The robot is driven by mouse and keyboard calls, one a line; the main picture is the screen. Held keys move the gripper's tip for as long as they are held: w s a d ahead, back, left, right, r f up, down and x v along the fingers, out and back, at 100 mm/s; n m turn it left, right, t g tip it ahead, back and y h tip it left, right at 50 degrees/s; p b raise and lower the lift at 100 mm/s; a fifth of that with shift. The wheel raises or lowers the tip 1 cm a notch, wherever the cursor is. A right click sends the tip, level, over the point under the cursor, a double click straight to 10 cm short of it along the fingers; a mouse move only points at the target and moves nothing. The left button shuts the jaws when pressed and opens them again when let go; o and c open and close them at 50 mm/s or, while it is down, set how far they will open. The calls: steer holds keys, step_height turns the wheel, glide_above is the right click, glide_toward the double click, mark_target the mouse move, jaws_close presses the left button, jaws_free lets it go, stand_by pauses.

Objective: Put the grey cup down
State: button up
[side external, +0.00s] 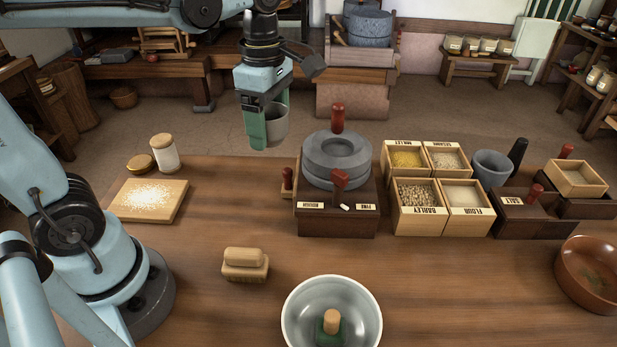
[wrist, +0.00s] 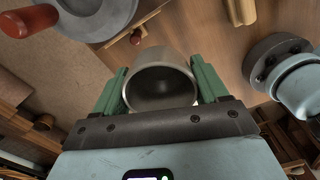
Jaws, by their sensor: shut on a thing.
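The grey cup (side external: 277,124) is held up in the air above the table's back edge, left of the quern. My gripper (side external: 262,130) is shut on it, with the green fingers at its sides. In the wrist view the cup (wrist: 162,80) sits between both fingers, its open mouth facing the camera and its inside looking empty. In the side view the fingers hide part of the cup's left side. The cup looks about upright and touches nothing below.
The stone quern (side external: 337,160) with red handles stands just right of the cup. A floury board (side external: 150,200) and a lidded jar (side external: 164,154) stand left. Grain boxes (side external: 418,222) and a bluish-grey cup (side external: 491,168) stand right. A bowl (side external: 290,310) is in front. Bare wood lies between board and quern.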

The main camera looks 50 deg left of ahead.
steer(key=d+m, duration=0.9)
steer(key=d, duration=1.4)
steer(key=s+d+m, duration=0.5)
steer(key=s+d, duration=0.1)
steer(key=d, duration=0.5)
steer(key=w+a+f, duration=0.1)
steer(key=w+f, duration=0.2)
steer(key=f, duration=0.1)
steer(key=w+a+f, duration=0.1)
steer(key=w+f, duration=0.3)
steer(key=w+a+f, duration=0.1)
steer(key=w+f, duration=0.3)
steer(key=shift+a+f, duration=0.15)
steer(key=shift+a, duration=0.25)
steer(key=shift+f, duration=2.1)
